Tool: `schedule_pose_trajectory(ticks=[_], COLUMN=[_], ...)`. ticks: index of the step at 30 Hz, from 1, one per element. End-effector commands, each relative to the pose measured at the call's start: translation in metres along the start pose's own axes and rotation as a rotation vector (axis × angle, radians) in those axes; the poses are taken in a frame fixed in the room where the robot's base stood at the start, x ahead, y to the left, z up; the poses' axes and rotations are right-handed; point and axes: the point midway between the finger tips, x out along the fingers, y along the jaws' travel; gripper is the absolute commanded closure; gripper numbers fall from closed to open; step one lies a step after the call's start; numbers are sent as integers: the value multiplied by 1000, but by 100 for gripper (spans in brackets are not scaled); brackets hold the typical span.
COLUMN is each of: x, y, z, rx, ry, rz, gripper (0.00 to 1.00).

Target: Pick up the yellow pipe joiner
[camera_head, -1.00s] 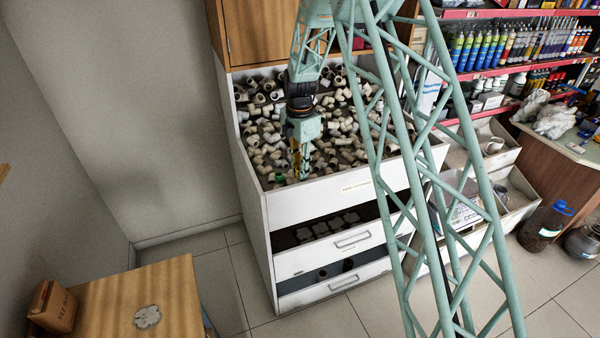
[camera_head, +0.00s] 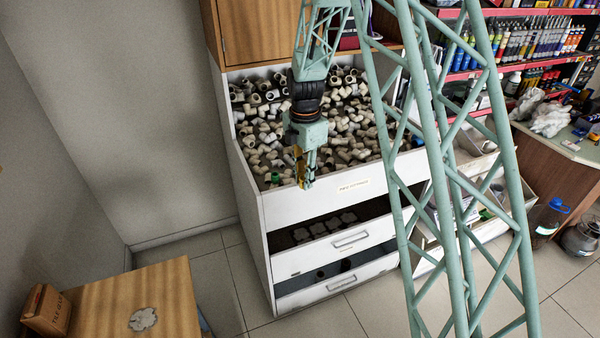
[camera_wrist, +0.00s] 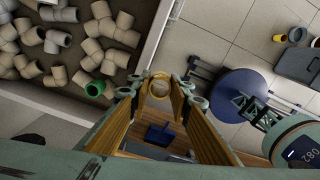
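The yellow pipe joiner (camera_wrist: 160,88) shows as a yellow ring between the fingertips of my gripper (camera_wrist: 161,80) in the wrist view. The fingers appear closed against its two sides, and the joiner looks held clear of any surface. In the head view my gripper (camera_head: 305,182) points down at the front edge of the pipe-fitting bin (camera_head: 300,207). The joiner is too small to make out clearly there. A green fitting (camera_wrist: 95,88) lies in the bin near its front edge, left of my gripper in the wrist view.
The bin is full of pale fittings (camera_wrist: 100,35). Partly open drawers (camera_head: 345,240) are below it. A wooden table (camera_head: 175,290) with a small box (camera_head: 45,310) stands at the front left. A round blue object (camera_wrist: 240,92) is right of my gripper in the wrist view. Tiled floor is open between.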

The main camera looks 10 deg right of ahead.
Motion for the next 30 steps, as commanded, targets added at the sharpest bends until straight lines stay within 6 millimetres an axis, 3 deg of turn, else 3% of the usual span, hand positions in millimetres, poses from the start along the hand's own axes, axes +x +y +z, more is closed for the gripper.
schedule_pose_trajectory(ticks=[6, 12, 30], x=[-3, -5, -6], y=[-33, -53, -64], z=[-12, -19, -23], rx=[0, 0, 0], ry=[0, 0, 0], rz=[0, 0, 1], gripper=[87, 87, 87])
